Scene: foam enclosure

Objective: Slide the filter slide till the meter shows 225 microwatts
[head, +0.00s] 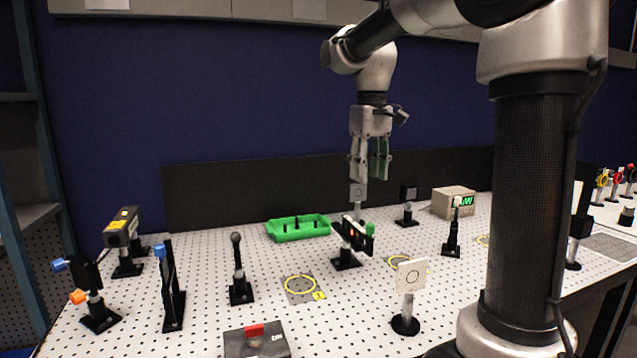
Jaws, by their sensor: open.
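The filter slide (351,237) is a dark bar on a post with a black base, near the middle of the perforated table. It shows a small red spot on its face and a green knob (370,229) at its right end. My gripper (369,180) hangs above and slightly behind it in the picture, fingers pointing down, open and empty, apart from the knob. The meter (454,202) is a beige box at the back right with a green lit display; its figures are too small to read.
Posts with optics stand left and right, including a black post (240,270) and a white card (411,276) in front. A dark box with a red switch (254,331) sits at the front. Yellow rings (300,285) mark bare spots.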

